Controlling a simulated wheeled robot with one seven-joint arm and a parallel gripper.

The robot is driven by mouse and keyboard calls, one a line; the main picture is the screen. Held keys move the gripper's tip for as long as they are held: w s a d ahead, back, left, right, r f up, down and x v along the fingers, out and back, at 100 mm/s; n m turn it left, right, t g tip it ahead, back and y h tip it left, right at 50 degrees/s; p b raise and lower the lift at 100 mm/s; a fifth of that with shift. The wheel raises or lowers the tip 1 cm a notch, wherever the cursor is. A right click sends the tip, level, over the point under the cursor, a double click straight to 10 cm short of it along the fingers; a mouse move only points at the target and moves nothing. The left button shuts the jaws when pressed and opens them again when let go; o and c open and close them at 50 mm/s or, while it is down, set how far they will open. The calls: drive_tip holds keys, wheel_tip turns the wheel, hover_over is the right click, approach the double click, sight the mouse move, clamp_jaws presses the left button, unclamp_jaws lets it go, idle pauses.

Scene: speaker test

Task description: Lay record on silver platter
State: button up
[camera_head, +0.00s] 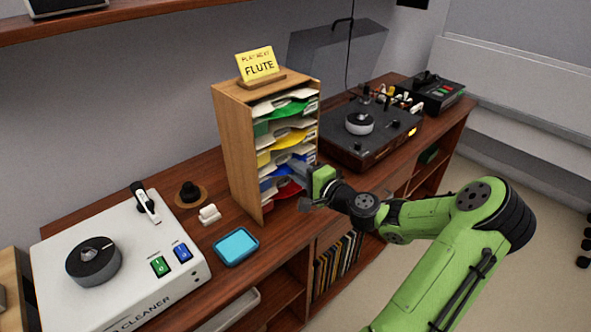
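A wooden rack (240,150) stands on the cabinet and holds several white-edged sleeves with green, yellow, blue and red parts. No bare record can be made out. The turntable (350,145) stands behind and right of the rack with its lid raised; a small silver round platter (360,123) sits on its top, with nothing seen on it. My gripper (300,178) is at the open front of the rack, by the lower blue and red sleeves (287,190). Its fingers are partly hidden against the sleeves, so whether they hold one is unclear.
A white cleaner (125,255) with a dark-sided round disc stands at left. A blue-topped tray (236,246), a white item (209,214) and a black knob-like piece (190,192) lie between it and the rack. A yellow "FLUTE" card (257,64) tops the rack. A black device (432,92) stands far right.

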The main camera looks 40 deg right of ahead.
clamp_jaws()
idle(0.3)
idle(0.3)
drive_tip(key=s+p, duration=0.1)
drive_tip(key=s, duration=1.7)
drive_tip(key=shift+s+d+r+p, duration=0.2)
drive_tip(key=shift+d+r+p, duration=0.05)
drive_tip(key=shift+p, duration=0.15)
idle(0.6)
